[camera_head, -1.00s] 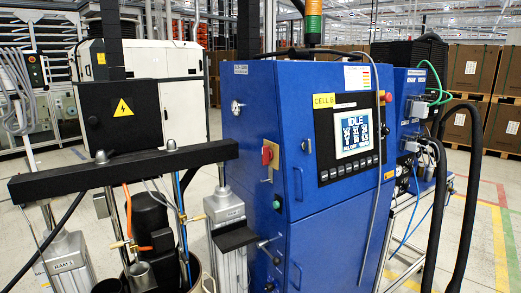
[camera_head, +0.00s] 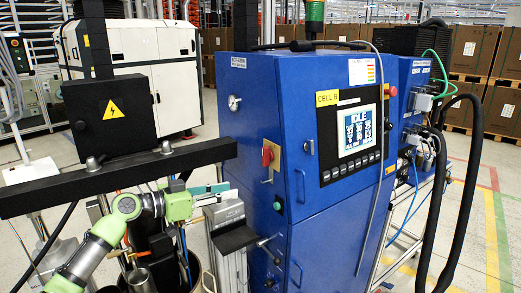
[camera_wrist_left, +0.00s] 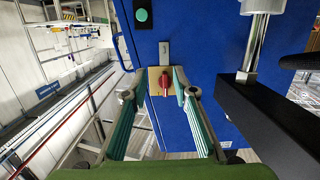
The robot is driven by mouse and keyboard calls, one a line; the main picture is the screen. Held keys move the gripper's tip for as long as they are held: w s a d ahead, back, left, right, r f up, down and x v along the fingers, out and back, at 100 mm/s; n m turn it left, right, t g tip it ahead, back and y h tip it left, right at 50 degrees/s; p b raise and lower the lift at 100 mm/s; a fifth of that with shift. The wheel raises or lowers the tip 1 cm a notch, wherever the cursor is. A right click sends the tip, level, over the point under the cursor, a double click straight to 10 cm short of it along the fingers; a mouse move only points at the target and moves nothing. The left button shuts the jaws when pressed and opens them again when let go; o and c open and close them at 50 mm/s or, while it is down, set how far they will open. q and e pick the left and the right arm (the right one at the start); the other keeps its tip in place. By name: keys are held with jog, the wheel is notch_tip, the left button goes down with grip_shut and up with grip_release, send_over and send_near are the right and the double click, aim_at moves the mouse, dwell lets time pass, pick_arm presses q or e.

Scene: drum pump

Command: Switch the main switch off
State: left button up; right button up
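The main switch (camera_head: 267,156) is a red rotary handle on a beige plate on the left side of the blue cabinet. In the left wrist view the red handle (camera_wrist_left: 164,83) stands lengthwise between my fingertips, on its plate. My left gripper (camera_head: 222,187) comes in from the left in the head view, below and left of the switch. In the left wrist view my left gripper (camera_wrist_left: 160,88) is open, with its teal fingers spread on either side of the handle. The fingers hold nothing, and in the head view they look apart from the switch. My right gripper is out of view.
A green button (camera_head: 277,204) sits below the switch on the cabinet (camera_head: 330,215). A black beam (camera_head: 120,176) crosses above my left arm. A grey block with a black bar (camera_head: 236,238) stands under my fingers. The cabinet screen (camera_head: 357,130) reads IDLE.

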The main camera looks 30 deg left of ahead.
pick_arm(q)
jog(key=t, duration=0.1)
send_near(263, 152)
jog(key=v, duration=0.4)
jog(key=shift+h, duration=0.3)
jog(key=p+x, duration=0.2)
jog(key=x, duration=0.2)
jog(key=p+x, duration=0.2)
jog(key=x, duration=0.2)
jog(key=p+x, duration=0.2)
jog(key=x, duration=0.2)
jog(key=shift+w+a, duration=0.2)
jog(key=shift+w, duration=0.1)
jog(key=shift+w+d, duration=0.2)
jog(key=shift+w, duration=0.25)
jog(key=shift+f, duration=0.1)
grip_shut()
